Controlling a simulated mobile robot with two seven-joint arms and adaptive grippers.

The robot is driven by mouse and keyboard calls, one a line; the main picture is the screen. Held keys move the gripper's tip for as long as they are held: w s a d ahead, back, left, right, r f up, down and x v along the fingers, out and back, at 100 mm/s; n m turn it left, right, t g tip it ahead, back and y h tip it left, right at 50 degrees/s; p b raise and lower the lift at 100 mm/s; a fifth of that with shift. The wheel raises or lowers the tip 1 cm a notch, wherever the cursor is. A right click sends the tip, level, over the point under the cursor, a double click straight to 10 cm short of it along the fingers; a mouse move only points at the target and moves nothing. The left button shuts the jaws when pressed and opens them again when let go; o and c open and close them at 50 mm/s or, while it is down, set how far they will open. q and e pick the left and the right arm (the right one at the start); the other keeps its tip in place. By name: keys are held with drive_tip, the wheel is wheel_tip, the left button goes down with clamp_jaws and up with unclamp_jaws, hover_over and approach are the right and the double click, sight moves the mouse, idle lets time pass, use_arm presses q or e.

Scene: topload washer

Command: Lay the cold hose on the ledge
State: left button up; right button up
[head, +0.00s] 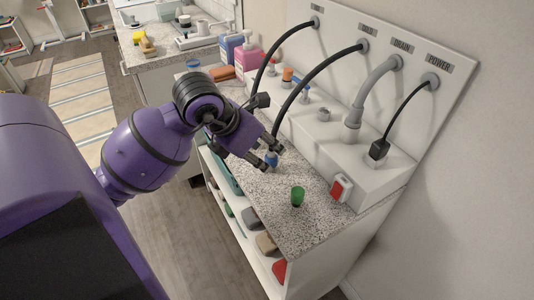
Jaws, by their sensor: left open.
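The cold hose (318,70) is black. It arches from the second port of the upright panel down toward the counter. A blue end (272,158) shows right at my left gripper, low over the speckled counter. My left gripper (271,156) is open, with its fingertips around or beside this blue end; I cannot tell if they touch it. The ledge (375,185) is the white raised step below the panel, behind the counter. My right gripper is not in view.
Another black hose (282,44), the grey drain hose (374,84) and the power plug (378,150) are at the panel. Orange (288,75) and blue (305,92) valves stand on the ledge. A green cap (297,196) and red switch (340,188) are nearby.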

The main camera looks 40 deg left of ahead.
use_arm(q)
drive_tip(key=v, duration=0.7)
drive_tip(key=shift+s+r+p, duration=0.25)
drive_tip(key=shift+p, duration=0.05)
